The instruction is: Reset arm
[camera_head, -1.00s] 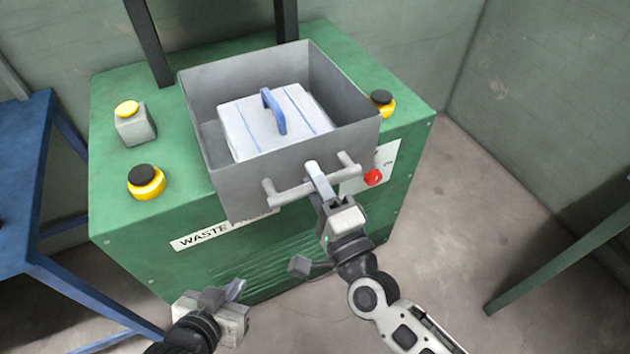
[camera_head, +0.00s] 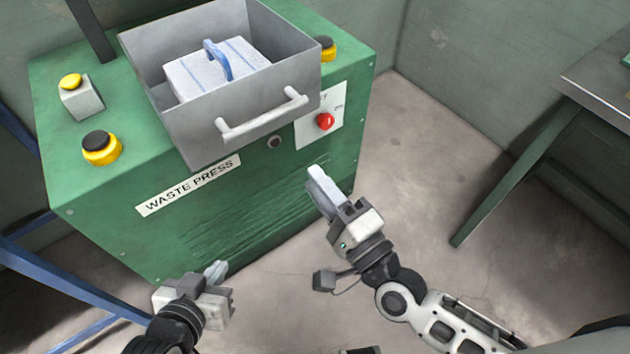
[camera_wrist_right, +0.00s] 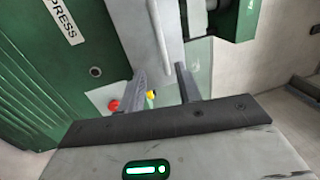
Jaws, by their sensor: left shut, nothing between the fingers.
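My right gripper (camera_head: 322,185) is in front of the green waste press, to the right of and below the grey bin's white handle (camera_head: 262,115), clear of it. In the right wrist view its two fingers (camera_wrist_right: 162,88) are apart with nothing held between them. My left gripper (camera_head: 218,270) is low at the front left of the press, shut and empty.
The grey bin (camera_head: 200,135) on the waste press (camera_head: 270,200) holds a white box (camera_head: 185,78) with a blue handle. A red button (camera_head: 325,121) is on the front. A table (camera_head: 600,90) stands at right, a blue frame (camera_head: 60,280) at left. Floor between is clear.

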